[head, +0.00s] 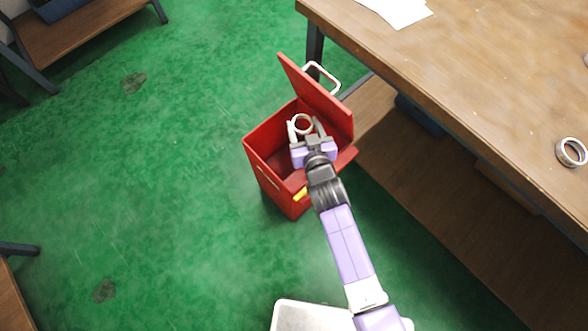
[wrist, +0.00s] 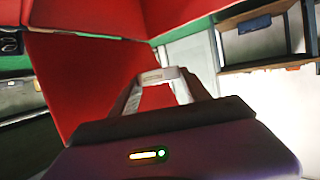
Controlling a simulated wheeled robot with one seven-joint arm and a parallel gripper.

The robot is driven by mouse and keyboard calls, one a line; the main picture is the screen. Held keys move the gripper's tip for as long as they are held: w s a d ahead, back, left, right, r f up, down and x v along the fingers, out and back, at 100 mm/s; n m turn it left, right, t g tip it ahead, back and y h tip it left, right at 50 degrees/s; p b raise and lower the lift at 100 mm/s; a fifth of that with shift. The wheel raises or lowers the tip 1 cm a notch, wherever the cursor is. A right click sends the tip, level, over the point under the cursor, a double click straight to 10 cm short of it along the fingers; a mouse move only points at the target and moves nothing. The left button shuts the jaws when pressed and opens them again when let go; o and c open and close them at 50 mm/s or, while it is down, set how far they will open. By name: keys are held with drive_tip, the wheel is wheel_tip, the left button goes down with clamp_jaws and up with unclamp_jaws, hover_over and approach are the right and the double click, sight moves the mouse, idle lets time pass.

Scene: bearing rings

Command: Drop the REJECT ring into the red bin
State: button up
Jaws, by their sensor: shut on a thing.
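The red bin (head: 268,181) stands on the green floor with its lid (head: 318,97) raised. My gripper (head: 304,126) is over the bin's opening, its fingers pointing toward the lid side. It is shut on a pale metal ring (head: 302,115), which sits between the fingertips. In the wrist view the ring (wrist: 160,73) shows as a light band between the fingers, with red bin walls beyond. A mark on the band is too small to read, so I cannot tell whether it says REJECT. The bin's floor is mostly hidden.
A wooden workbench (head: 480,75) stands at the right, with a lower shelf (head: 440,185) beside the bin. Another metal ring (head: 571,152) lies on the bench near its edge. White paper (head: 398,10) lies at the back. The green floor (head: 150,180) left of the bin is clear.

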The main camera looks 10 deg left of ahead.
wheel_tip(320, 180, down, 4)
drive_tip(key=b, duration=0.2)
drive_tip(key=shift+a+r+b, duration=0.1)
drive_tip(key=shift+r+b, duration=0.05)
drive_tip(key=shift+b, duration=0.15)
drive_tip(key=o, duration=1.5)
drive_tip(key=shift+s, duration=0.1)
drive_tip(key=shift+p+v, duration=0.5)
drive_tip(key=shift+v, duration=3.35)
